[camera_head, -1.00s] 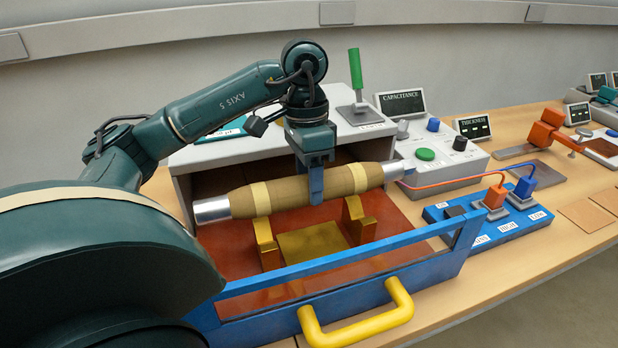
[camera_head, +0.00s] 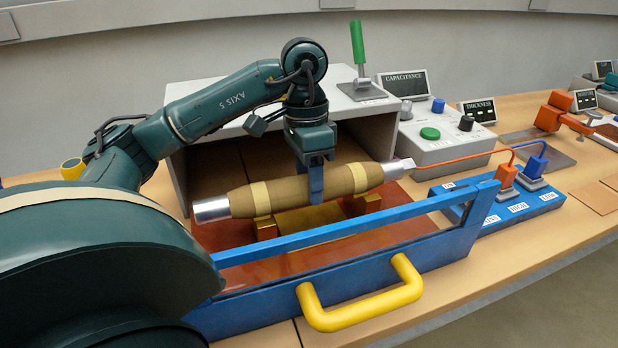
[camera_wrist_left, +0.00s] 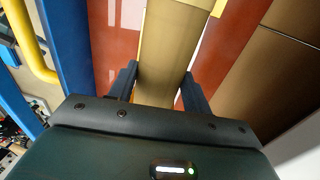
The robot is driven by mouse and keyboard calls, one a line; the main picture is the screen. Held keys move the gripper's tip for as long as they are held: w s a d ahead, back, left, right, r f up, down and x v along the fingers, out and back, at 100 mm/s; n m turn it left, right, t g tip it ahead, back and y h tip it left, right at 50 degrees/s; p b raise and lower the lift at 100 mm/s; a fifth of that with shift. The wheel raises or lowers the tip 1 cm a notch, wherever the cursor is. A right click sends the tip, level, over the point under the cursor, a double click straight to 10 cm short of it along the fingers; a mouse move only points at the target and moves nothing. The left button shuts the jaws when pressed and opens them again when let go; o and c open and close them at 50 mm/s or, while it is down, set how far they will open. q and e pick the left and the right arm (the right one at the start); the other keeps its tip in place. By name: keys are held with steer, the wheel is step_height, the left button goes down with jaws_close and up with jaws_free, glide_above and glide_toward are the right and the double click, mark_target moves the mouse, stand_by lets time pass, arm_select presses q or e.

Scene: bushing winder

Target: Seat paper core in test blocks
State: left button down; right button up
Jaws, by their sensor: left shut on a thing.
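The paper core (camera_head: 300,191) is a brown wrapped roll with lighter bands and silver ends. In the left wrist view the core (camera_wrist_left: 164,72) runs between the two fingers. The blocks' tops are partly hidden by the core. My right gripper is not in view.
The blue drawer front (camera_head: 350,270) with a yellow handle (camera_head: 362,298) stands before the core. A grey housing (camera_head: 225,160) is behind it. At right are the capacitance meter (camera_head: 435,130) and a blue terminal block (camera_head: 510,208) with orange and blue plugs.

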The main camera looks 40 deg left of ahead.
arm_select(q)
steer(key=shift+f+b, duration=0.35)
steer(key=shift+b, duration=0.05)
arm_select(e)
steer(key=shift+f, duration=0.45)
arm_select(q)
steer(key=c, duration=0.9)
jaws_free()
steer(key=o, duration=0.3)
steer(key=shift+f, duration=0.1)
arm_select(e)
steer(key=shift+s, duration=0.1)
arm_select(q)
steer(key=shift+r, duration=0.2)
steer(key=r+p, duration=0.2)
steer(key=r, duration=0.2)
steer(key=a+r+p, duration=0.1)
steer(key=r+p, duration=0.1)
steer(key=r, duration=0.2)
steer(key=r+p, duration=0.2)
steer(key=r, duration=0.3)
steer(key=shift+w+a, duration=0.2)
steer(key=shift+w, duration=0.15)
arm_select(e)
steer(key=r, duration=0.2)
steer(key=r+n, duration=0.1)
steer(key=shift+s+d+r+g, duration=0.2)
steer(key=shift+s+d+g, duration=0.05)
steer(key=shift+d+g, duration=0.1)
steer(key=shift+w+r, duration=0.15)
